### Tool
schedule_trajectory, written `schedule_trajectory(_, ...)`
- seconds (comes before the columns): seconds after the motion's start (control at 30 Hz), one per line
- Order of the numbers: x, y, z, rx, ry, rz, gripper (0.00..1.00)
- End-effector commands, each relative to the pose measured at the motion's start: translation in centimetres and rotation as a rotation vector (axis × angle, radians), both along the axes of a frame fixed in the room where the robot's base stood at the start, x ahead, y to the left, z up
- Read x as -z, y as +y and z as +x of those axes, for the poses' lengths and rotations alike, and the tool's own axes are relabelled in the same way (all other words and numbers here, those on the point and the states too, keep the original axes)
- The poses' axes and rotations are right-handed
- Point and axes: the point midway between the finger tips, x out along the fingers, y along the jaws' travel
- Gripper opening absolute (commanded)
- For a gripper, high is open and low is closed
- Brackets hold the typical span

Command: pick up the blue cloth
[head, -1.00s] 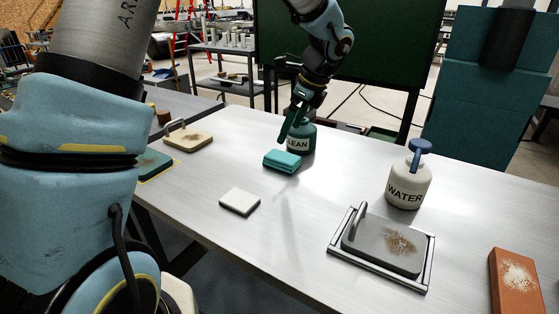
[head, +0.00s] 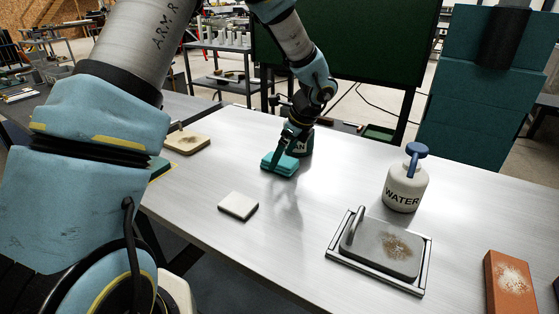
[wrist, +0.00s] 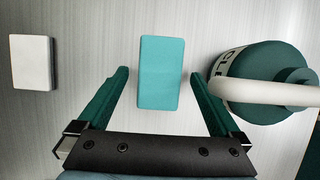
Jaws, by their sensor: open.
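The blue cloth (head: 279,165) is a folded teal block lying flat on the metal table. In the wrist view the cloth (wrist: 160,72) lies between and a little ahead of the two open fingers of my gripper (wrist: 159,76), with a gap on each side. In the head view my gripper (head: 283,148) is just above the cloth, pointing down, and partly hides it. My gripper is open and holds nothing.
A green-and-white CLEAN bottle (wrist: 262,80) stands close to the right finger. A white block (head: 238,206) lies to the left of the cloth in the wrist view. A WATER bottle (head: 405,185), a float on a framed tray (head: 378,285) and an orange brick (head: 509,285) stand at the right.

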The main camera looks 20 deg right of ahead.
Motion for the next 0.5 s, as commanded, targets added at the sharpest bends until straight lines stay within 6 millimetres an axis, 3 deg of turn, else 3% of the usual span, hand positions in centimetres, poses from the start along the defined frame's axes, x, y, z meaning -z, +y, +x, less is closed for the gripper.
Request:
schedule_trajectory(0.17,1.27,0.39,0.44,0.000,0.001,0.001,1.00)
schedule_trajectory(0.5,1.37,0.38,0.48,-0.001,-0.001,-0.001,1.00)
